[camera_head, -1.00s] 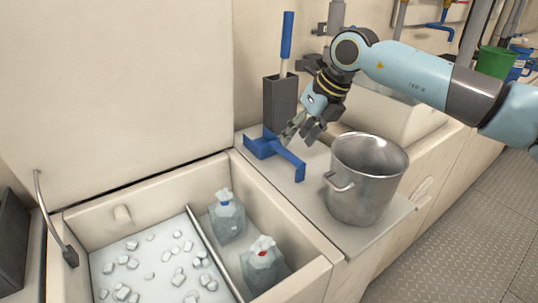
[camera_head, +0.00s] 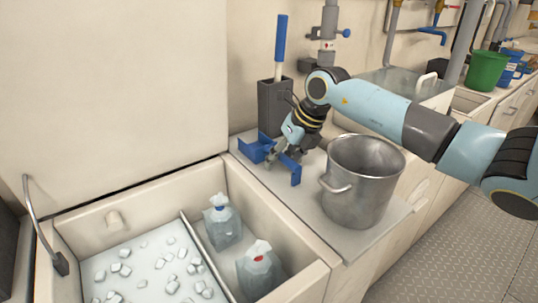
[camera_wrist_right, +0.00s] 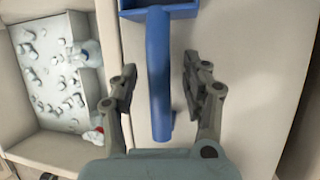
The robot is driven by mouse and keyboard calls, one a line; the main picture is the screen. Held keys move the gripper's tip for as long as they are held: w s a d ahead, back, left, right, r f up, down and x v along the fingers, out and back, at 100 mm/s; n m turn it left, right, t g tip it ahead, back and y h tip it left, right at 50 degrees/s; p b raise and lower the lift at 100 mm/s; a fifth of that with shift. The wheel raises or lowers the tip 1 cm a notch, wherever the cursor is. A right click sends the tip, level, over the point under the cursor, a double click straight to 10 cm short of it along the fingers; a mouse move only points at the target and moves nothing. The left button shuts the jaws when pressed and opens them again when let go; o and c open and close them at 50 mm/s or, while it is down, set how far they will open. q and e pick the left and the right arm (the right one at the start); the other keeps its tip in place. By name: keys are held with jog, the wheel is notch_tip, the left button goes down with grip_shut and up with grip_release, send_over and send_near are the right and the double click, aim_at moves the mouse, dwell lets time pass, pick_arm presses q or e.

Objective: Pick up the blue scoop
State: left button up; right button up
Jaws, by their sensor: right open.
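The blue scoop (camera_head: 255,151) lies on the light countertop, partly covered by my right gripper (camera_head: 283,160) in the head view. In the right wrist view, the scoop's long blue handle (camera_wrist_right: 158,100) runs between the two fingers of my right gripper (camera_wrist_right: 161,84). Its box-like end shows at the top edge. The fingers stand apart on either side of the handle, with a gap on each side. My left gripper is not in view.
A steel pot (camera_head: 362,180) stands just right of the scoop. A dark holder (camera_head: 275,106) with a blue-handled tool stands behind it. A green bucket (camera_head: 487,70) is far right.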

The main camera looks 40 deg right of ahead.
jog(key=shift+f, duration=0.2)
grip_shut()
dwell(0.4)
